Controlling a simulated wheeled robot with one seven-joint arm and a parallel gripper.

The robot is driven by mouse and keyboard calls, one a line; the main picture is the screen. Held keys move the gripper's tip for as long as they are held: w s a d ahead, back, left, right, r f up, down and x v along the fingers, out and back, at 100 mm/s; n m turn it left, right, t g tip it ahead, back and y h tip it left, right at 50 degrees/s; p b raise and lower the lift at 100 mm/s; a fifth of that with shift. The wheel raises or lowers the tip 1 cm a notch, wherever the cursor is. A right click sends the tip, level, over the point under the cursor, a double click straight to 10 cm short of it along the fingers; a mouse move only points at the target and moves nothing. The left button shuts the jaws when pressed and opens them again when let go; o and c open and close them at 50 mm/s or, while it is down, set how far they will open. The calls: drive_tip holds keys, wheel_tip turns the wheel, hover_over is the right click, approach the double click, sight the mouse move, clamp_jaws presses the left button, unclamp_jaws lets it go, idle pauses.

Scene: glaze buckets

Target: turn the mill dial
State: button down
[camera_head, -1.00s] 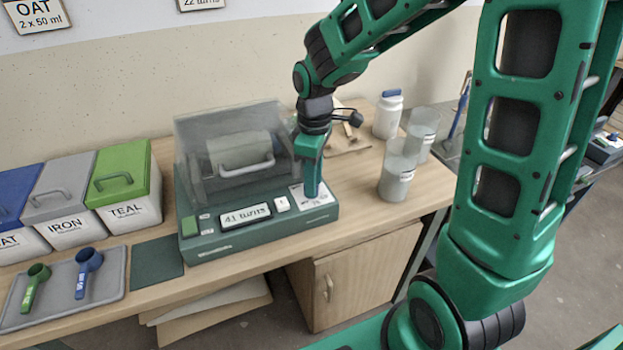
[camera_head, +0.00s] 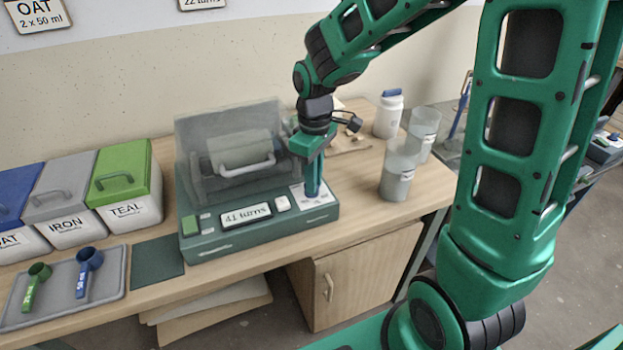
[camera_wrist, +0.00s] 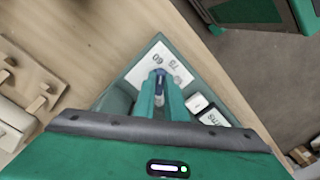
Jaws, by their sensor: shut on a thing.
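The mill (camera_head: 255,236) is a green machine on the bench with a clear cover over its drum. Its display (camera_head: 246,214) reads "41 turns". My gripper (camera_head: 312,192) points straight down over the right end of the mill's front panel, at the white dial plate (camera_head: 322,197). In the wrist view my gripper (camera_wrist: 160,88) is shut on the mill dial (camera_wrist: 159,80), a small dark blue knob between the fingertips. The plate there shows the marks 60 and 75 (camera_wrist: 173,67). The rest of the dial scale is hidden by the fingers.
Clear beakers (camera_head: 397,172) and a white jar (camera_head: 388,115) stand to the right. Lidded bins (camera_head: 124,186) and a tray with scoops (camera_head: 112,284) are at left.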

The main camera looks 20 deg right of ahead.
drive_tip(key=m, duration=0.3)
drive_tip(key=shift+m, duration=0.3)
drive_tip(key=shift+a+m, duration=0.15)
drive_tip(key=shift+m, duration=1.65)
drive_tip(key=shift+r, duration=0.1)
drive_tip(key=c, duration=1.8)
unclamp_jaws()
wheel_tip(320, 180, up, 11)
drive_tip(key=shift+f, duration=0.2)
